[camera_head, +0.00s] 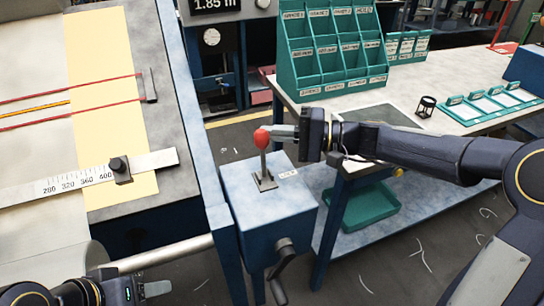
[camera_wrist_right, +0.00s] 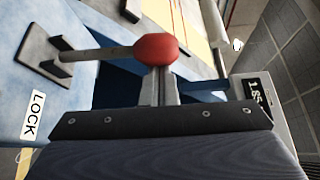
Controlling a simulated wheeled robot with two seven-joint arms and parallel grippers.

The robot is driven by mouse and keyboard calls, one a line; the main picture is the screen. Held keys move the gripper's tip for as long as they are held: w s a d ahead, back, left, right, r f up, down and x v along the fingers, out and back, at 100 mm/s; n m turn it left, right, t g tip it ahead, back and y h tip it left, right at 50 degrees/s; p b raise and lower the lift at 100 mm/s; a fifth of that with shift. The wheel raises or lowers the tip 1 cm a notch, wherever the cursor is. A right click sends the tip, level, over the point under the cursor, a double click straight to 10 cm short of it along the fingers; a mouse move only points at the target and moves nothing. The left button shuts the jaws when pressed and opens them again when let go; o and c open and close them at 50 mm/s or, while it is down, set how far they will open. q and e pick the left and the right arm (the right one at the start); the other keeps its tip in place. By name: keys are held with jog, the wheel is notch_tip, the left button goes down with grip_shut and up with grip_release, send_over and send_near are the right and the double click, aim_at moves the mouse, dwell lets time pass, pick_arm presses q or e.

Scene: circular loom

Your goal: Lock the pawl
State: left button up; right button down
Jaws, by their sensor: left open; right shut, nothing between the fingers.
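The pawl lever (camera_head: 263,163) has a red ball knob (camera_head: 262,137) and rises nearly upright from a slotted plate (camera_head: 264,182) on a blue box (camera_head: 270,215). A white label lies right of the plate; in the right wrist view this label (camera_wrist_right: 33,115) reads LOCK. My right gripper (camera_head: 283,132) is shut and empty, its fingertips at the right side of the knob. In the right wrist view the red knob (camera_wrist_right: 156,48) sits just past the closed fingers (camera_wrist_right: 160,88); contact is not certain. My left gripper (camera_head: 150,289) is open at the lower left, far from the lever.
A black-handled crank (camera_head: 280,268) sticks out of the box's front. The loom table with a scale ruler (camera_head: 80,180) stands to the left. A workbench with a green bin rack (camera_head: 330,50) is behind to the right, with a green tray (camera_head: 372,205) on its lower shelf.

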jog(key=s+d+n+g+y+b, duration=0.1)
jog(key=s+n+y+b, duration=0.2)
jog(key=b, duration=1.7)
jog(key=shift+s+d+f+n+y, duration=0.35)
jog(key=shift+s+n, duration=1.25)
jog(key=shift+n, duration=0.6)
jog(key=shift+d, duration=0.1)
jog(key=v, duration=0.7)
jog(key=shift+d, duration=0.35)
jog(key=shift+d, duration=0.1)
